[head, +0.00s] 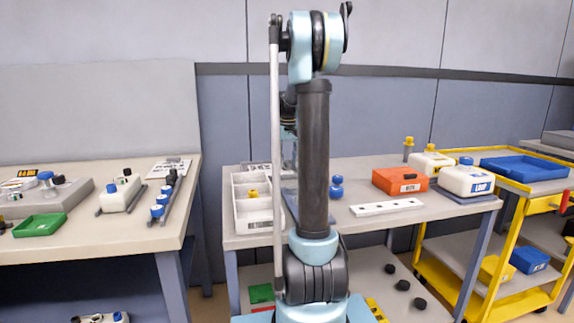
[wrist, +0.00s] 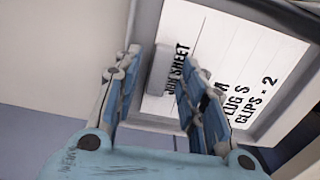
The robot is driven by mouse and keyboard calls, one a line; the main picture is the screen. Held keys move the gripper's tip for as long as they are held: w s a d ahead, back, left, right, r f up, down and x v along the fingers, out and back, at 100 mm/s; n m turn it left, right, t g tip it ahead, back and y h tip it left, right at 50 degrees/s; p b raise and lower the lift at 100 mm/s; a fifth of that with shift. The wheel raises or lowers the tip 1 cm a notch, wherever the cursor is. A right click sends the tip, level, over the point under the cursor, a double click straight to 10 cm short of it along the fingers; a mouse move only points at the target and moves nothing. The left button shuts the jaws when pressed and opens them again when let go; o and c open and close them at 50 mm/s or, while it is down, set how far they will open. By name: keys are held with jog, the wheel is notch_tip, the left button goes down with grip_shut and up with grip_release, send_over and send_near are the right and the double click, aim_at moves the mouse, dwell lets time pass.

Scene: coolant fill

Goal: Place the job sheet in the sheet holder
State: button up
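The job sheet (wrist: 219,65) is a white plate with black lettering, seen tilted in the wrist view. A light grey block (wrist: 159,70) stands at the sheet's left part. My gripper (wrist: 161,68) has its fingers apart on either side of this block, with gaps visible and no clear contact. In the head view my arm hides the gripper's fingertips. A lettered white plate (head: 171,168) lies on the left table.
A white compartment tray (head: 240,226) stands at the middle table's left front. To the right are a white strip with holes (head: 386,208), an orange box (head: 400,181) and a white container (head: 467,181). A yellow cart (head: 549,204) carries a blue tray (head: 525,167). A gap separates the two tables.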

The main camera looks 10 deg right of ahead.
notch_tip(320, 180, up, 11)
jog(key=shift+r, duration=0.2)
dwell(0.5)
